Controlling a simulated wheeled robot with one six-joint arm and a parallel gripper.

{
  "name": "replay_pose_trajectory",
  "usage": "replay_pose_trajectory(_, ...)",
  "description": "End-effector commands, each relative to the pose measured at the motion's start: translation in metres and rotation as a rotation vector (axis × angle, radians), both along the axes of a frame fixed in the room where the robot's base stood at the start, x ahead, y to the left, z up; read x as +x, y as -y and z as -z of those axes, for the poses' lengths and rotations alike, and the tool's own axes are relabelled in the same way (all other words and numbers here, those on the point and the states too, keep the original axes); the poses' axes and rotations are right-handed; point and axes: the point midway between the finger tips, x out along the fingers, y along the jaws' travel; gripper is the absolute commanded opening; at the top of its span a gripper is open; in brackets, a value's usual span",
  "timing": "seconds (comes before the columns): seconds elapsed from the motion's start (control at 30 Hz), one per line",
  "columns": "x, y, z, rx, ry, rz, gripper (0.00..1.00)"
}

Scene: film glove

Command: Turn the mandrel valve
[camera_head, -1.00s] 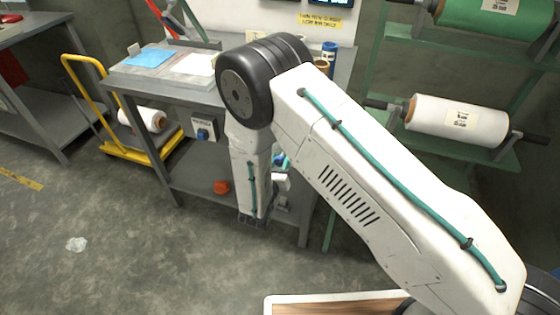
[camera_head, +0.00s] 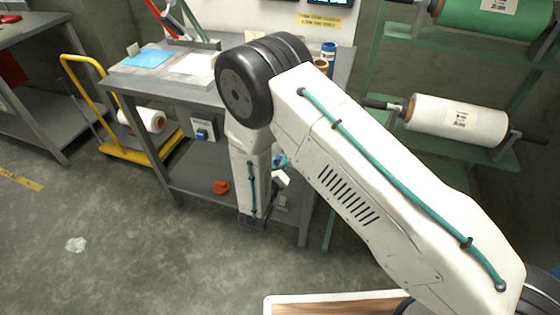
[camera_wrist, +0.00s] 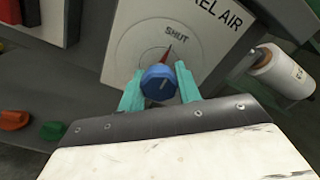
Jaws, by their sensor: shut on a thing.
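The mandrel valve is a round blue knob (camera_wrist: 158,84) with a pale line on its face, in front of a light round dial plate (camera_wrist: 140,40) in the wrist view. The dial reads "SHUT", with "EL AIR" partly visible beside it. A thin red pointer (camera_wrist: 168,52) runs from the knob toward the word SHUT. My gripper (camera_wrist: 160,86) has its two teal fingers on either side of the knob, shut on it. In the head view my gripper (camera_head: 280,162) is small and partly hidden by my arm by the bench front; the valve cannot be made out there.
The grey bench (camera_head: 165,90) holds a blue sheet (camera_head: 148,57). A control box with a blue switch (camera_head: 203,131) hangs from its front. An orange part (camera_head: 221,187) lies on the lower shelf. A yellow trolley (camera_head: 135,148) stands left; film rolls (camera_head: 457,119) hang right.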

Motion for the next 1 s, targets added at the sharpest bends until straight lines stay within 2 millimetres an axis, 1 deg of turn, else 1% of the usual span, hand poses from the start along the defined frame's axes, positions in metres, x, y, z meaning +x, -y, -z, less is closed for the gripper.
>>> replay_pose_trajectory(0.2,0.0,-0.002,-0.001,0.001,0.002,-0.004,0.11)
replay_pose_trajectory(0.23,0.0,-0.002,-0.001,0.001,0.002,-0.004,0.39)
replay_pose_trajectory(0.3,0.0,-0.002,-0.001,0.001,0.002,-0.003,0.55)
replay_pose_trajectory(0.57,0.0,-0.001,0.0,0.001,0.001,-0.002,0.55)
replay_pose_trajectory(0.67,-0.006,-0.003,0.0,0.001,0.0,-0.004,0.55)
replay_pose_trajectory(0.77,-0.019,-0.009,0.0,0.001,0.001,-0.006,0.55)
replay_pose_trajectory(1.0,-0.057,-0.024,0.0,0.002,0.001,-0.007,0.55)
